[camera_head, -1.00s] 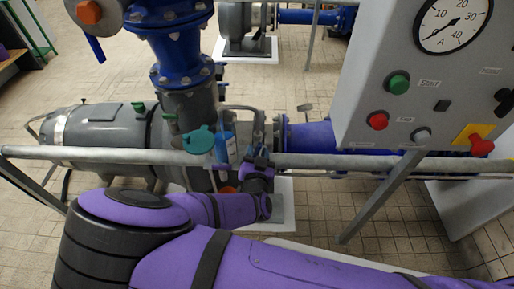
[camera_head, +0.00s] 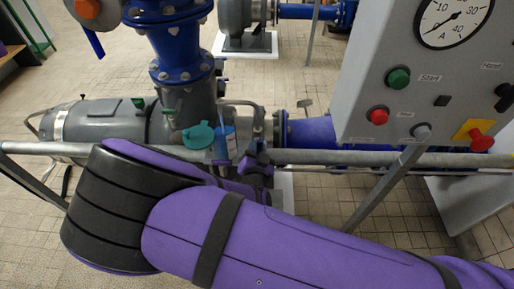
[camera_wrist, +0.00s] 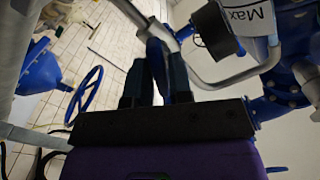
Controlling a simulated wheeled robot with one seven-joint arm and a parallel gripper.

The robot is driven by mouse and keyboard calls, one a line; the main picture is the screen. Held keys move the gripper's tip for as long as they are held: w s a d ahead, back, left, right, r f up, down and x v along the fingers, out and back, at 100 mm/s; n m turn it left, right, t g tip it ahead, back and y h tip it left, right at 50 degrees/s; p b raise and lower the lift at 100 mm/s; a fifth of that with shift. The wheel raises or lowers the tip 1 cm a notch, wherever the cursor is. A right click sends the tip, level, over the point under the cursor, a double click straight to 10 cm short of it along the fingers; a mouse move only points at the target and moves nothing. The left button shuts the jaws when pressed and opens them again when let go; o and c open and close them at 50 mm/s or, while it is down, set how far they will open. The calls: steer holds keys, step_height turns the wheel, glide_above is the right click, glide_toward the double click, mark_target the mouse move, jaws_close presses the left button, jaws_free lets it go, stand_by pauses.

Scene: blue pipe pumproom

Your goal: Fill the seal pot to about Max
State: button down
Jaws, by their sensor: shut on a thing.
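A teal lid (camera_head: 199,136) shows left of a blue container (camera_head: 224,142) beside the grey pump, behind the rail. My gripper (camera_head: 254,160) is just right of the blue container, partly hidden by my arm. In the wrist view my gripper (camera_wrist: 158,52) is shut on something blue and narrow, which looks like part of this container. A pale "Max" label (camera_wrist: 257,18) shows upside down at the top right, beside a black round part (camera_wrist: 214,30); I take the labelled thing for the seal pot. I see no liquid level. The container's tilt is unclear.
A grey rail (camera_head: 340,159) crosses in front of the pump (camera_head: 100,124). A control panel (camera_head: 400,65) with a gauge and buttons stands at the right. A blue pipe (camera_head: 178,45) rises above the pump. Tiled floor (camera_head: 300,95) is open behind.

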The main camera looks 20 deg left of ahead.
steer(key=m, duration=1.1)
steer(key=shift+m, duration=0.4)
stand_by(0.3)
steer(key=c, duration=1.2)
jaws_free()
steer(key=shift+o, duration=0.2)
